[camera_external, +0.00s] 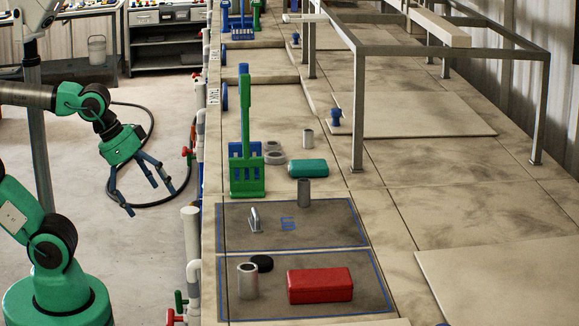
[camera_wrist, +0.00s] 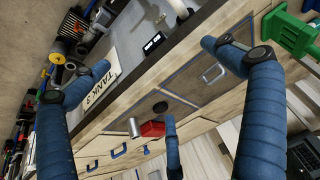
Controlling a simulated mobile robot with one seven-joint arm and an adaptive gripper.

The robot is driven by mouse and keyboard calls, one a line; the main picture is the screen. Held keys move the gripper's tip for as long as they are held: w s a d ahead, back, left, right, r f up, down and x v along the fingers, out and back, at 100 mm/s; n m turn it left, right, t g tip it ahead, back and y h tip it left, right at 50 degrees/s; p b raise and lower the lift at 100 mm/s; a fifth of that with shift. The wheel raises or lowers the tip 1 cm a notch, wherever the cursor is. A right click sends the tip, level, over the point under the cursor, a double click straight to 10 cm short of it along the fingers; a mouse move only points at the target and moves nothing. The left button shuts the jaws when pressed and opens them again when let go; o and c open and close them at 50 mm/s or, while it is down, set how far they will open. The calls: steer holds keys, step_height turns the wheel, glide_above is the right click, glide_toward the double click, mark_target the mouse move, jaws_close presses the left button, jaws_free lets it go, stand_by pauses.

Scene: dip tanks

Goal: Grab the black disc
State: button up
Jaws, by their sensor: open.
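The black disc (camera_external: 261,263) lies flat on the dark, blue-edged nearer panel of the tank top. It touches or nearly touches the upright grey cylinder (camera_external: 247,282) and is behind and left of the red box (camera_external: 320,286). In the wrist view the black disc (camera_wrist: 160,107) is small and far off, near the middle, above the red box (camera_wrist: 152,129). My gripper (camera_external: 150,196) has blue fingers, is open and empty, and hangs left of the tank over the floor, well away from the disc. Its spread fingers also show in the wrist view.
A grey handle (camera_external: 254,220) stands on the farther panel. Pipes and red valves line the tank's left edge. A metal frame (camera_external: 357,110) stands right.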

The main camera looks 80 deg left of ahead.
steer(key=c, duration=0.8)
steer(key=w+d+r+g+p, duration=0.1)
steer(key=w+d+r+p, duration=0.25)
steer(key=w+p, duration=0.3)
steer(key=w+d+r+g+p, duration=0.2)
steer(key=w+r+p, duration=0.25)
steer(key=w, duration=0.25)
steer(key=w+d+f+g+p, duration=0.1)
steer(key=w+d+p, duration=0.2)
steer(key=w+p, duration=0.1)
steer(key=w+d+f+n+p, duration=0.1)
steer(key=w+d+p, duration=0.2)
steer(key=w+p, duration=0.1)
steer(key=w+d+f+g+p, duration=0.1)
steer(key=w+d+p, duration=0.3)
steer(key=w, duration=0.1)
steer(key=shift+f+n+g, duration=0.3)
steer(key=shift+f, duration=0.1)
